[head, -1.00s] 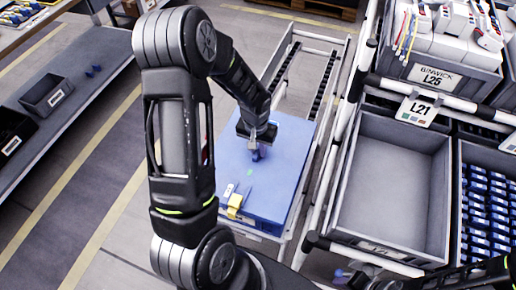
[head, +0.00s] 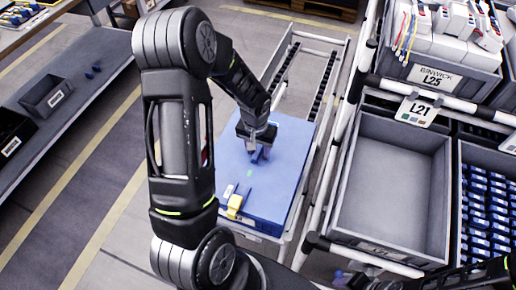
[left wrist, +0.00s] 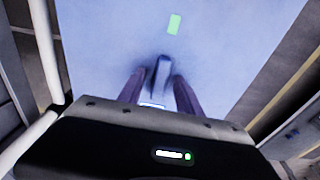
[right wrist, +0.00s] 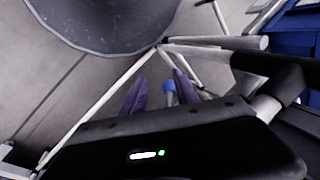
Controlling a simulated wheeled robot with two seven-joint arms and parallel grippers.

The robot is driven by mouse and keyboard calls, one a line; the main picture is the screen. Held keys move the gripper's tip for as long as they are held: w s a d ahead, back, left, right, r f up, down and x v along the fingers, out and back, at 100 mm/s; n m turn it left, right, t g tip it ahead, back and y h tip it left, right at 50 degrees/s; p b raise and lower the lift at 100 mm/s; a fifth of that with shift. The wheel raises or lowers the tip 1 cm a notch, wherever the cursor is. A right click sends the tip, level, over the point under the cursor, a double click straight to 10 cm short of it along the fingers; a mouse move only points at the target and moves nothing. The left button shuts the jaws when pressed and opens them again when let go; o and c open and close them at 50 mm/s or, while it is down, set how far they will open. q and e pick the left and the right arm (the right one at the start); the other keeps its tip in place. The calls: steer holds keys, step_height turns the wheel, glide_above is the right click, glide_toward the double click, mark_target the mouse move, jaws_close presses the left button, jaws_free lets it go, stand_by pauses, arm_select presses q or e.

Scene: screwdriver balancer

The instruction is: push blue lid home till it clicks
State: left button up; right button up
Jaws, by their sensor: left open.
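The blue lid (head: 285,160) lies as a broad flat top on a case on the rail cart. It has a small green mark, which also shows in the left wrist view (left wrist: 174,24). My left gripper (head: 259,153) is over the lid, pointing down at it. In the left wrist view its fingers (left wrist: 158,92) are apart, with a blurred blue-grey upright piece (left wrist: 162,74) between them. I cannot tell whether they touch it. My right gripper (right wrist: 158,90) has its fingers apart; a small blue thing (right wrist: 170,91) shows near them, its contact unclear.
A yellow piece (head: 235,206) sits at the lid's near-left corner. An empty grey bin (head: 395,190) stands on the rack to the right, beside a bin of blue parts (head: 487,205). A shelf with a small dark bin (head: 46,93) is at left. The floor between is clear.

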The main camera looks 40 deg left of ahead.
arm_select(q)
steer(key=shift+s+d+r+b, duration=0.1)
steer(key=shift+s+r+b, duration=0.1)
steer(key=shift+r, duration=1.8)
steer(key=shift+s+r+b, duration=0.1)
steer(key=shift+s+r, duration=0.05)
steer(key=shift+r, duration=1.8)
